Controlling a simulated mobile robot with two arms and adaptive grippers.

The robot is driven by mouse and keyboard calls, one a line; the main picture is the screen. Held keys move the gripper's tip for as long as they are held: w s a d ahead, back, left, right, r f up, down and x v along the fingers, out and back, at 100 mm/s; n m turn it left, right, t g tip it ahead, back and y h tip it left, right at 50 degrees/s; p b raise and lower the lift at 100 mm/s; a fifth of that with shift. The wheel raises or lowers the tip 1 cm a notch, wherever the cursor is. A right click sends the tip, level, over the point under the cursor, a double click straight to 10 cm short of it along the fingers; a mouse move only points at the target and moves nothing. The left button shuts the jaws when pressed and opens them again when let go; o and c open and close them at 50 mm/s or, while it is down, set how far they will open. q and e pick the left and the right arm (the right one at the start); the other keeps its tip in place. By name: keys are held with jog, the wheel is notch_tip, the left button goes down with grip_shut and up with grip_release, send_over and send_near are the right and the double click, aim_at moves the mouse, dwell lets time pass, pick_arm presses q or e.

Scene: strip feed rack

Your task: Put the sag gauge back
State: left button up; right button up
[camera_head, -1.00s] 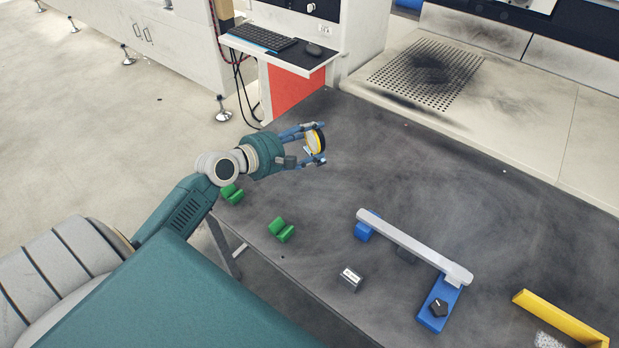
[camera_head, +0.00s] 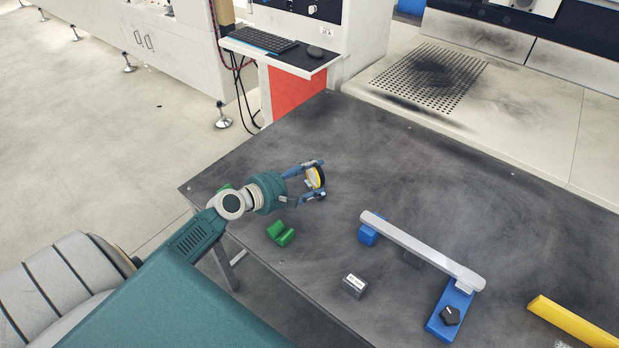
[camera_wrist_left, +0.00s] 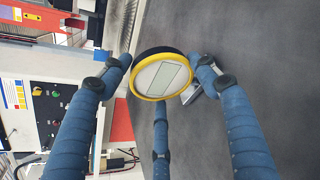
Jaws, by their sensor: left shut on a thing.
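The sag gauge (camera_head: 315,178) is a round disc with a yellow and black rim and a pale face. My left gripper (camera_head: 314,180) is shut on it and holds it above the dark table, at the table's left part. In the left wrist view the gauge (camera_wrist_left: 161,76) sits between the blue fingers, with its pale rectangular display facing the camera. Two green V-shaped blocks are on the table near the left arm. The nearer green block (camera_head: 281,233) is in full view, while the other (camera_head: 225,187) is partly hidden behind my wrist. My right gripper is not in view.
A grey bar (camera_head: 420,248) spans blue supports (camera_head: 449,311) with a black knob at the table's middle right. A small dark block (camera_head: 354,286) with a white label stands left of it. A yellow angle piece (camera_head: 570,320) lies at right. The far table surface is clear.

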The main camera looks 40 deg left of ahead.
pick_arm(q)
jog(key=shift+r, duration=0.1)
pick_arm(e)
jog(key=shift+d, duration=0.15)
pick_arm(q)
jog(key=o, duration=1.3)
jog(key=shift+f, duration=0.2)
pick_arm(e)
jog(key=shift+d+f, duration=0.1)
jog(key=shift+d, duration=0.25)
pick_arm(q)
jog(key=shift+r, duration=0.2)
jog(key=v, duration=1.2)
jog(key=shift+b, duration=0.45)
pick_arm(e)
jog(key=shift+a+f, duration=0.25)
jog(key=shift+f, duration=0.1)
